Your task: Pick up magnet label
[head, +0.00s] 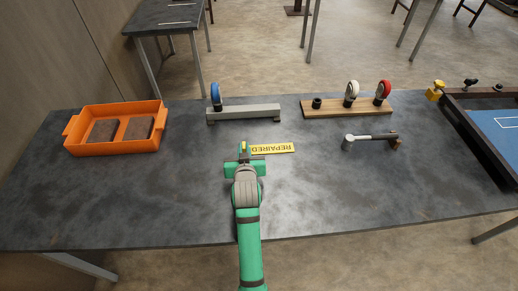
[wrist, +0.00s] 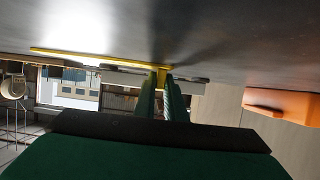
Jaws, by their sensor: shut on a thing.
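The magnet label (head: 275,148) is a flat yellow strip reading "REPAIRED", upside down in the head view, at the middle of the dark table. My gripper (head: 244,150) is at its left end and shut on it. In the wrist view the two green fingers (wrist: 162,82) close together on a yellow part of the label, and the rest of the label (wrist: 95,58) shows edge-on as a thin yellow line along the dark tabletop. I cannot tell whether it touches the table.
An orange tray (head: 70,132) with two brown blocks stands at left. Behind are a grey bar (head: 240,114) with a blue wheel and a wooden board (head: 335,108) with wheels. The table front is clear.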

